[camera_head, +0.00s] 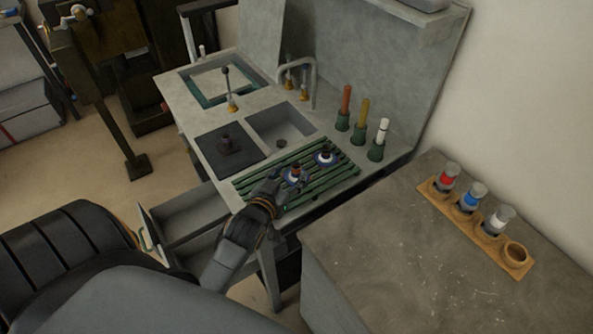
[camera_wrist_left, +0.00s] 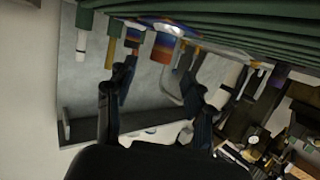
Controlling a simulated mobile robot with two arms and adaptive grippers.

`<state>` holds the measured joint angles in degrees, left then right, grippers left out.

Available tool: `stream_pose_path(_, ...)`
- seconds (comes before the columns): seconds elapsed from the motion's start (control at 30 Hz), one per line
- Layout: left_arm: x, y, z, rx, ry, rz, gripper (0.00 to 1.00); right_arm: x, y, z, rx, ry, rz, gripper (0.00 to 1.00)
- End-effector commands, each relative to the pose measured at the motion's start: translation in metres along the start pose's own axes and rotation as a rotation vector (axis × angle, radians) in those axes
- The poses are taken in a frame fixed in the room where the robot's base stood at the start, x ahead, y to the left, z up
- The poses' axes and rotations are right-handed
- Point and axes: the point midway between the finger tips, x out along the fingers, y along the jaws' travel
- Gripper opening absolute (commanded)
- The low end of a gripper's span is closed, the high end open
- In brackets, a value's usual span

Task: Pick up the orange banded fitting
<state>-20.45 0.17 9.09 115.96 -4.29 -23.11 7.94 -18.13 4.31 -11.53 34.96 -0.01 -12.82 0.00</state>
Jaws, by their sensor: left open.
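Two small fittings with white-and-blue bases stand on the green slatted rack (camera_head: 245,187). The nearer fitting (camera_head: 295,171) has a brownish-orange upper part; the farther fitting (camera_head: 324,156) stands to its right and behind. My left gripper (camera_head: 288,181) is open at the nearer fitting, its fingers partly covering it. In the left wrist view, which is upside down, a fitting with orange and blue colouring (camera_wrist_left: 165,46) shows beyond and between the spread fingers (camera_wrist_left: 155,92). Whether the fingers touch it cannot be told. My right gripper is not in view.
A wooden holder (camera_head: 524,269) on the grey counter at right carries red, blue and white banded fittings and one empty ring. Orange, yellow and white handles in green bases (camera_head: 343,123) stand behind the rack. A sink (camera_head: 285,125) and faucet lie behind.

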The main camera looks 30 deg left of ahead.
Motion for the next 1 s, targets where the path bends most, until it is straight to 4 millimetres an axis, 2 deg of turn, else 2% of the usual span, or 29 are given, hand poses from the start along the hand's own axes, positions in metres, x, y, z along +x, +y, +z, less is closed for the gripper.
stream_pose_path(0.17, 0.011, 0.0, -0.001, 0.0, 0.0, 0.0, 0.53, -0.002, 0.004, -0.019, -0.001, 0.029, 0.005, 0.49)
stream_pose_path(0.3, 0.029, 0.0, -0.001, 0.0, -0.001, 0.0, 0.53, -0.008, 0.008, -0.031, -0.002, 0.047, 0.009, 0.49)
stream_pose_path(0.5, 0.053, 0.0, 0.0, 0.001, 0.0, 0.0, 0.53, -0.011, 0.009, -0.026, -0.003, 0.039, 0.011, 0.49)
stream_pose_path(0.77, 0.057, 0.0, 0.002, 0.001, -0.001, 0.001, 0.53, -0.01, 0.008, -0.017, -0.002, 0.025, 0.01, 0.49)
stream_pose_path(0.8, 0.057, 0.0, 0.002, 0.001, -0.001, 0.0, 0.51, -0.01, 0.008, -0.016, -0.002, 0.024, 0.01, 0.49)
stream_pose_path(0.87, 0.057, 0.0, 0.002, 0.0, -0.001, 0.001, 0.39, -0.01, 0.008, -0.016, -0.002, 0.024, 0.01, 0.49)
stream_pose_path(1.0, 0.056, 0.0, 0.001, 0.0, -0.001, 0.001, 0.1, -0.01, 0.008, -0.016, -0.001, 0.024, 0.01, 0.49)
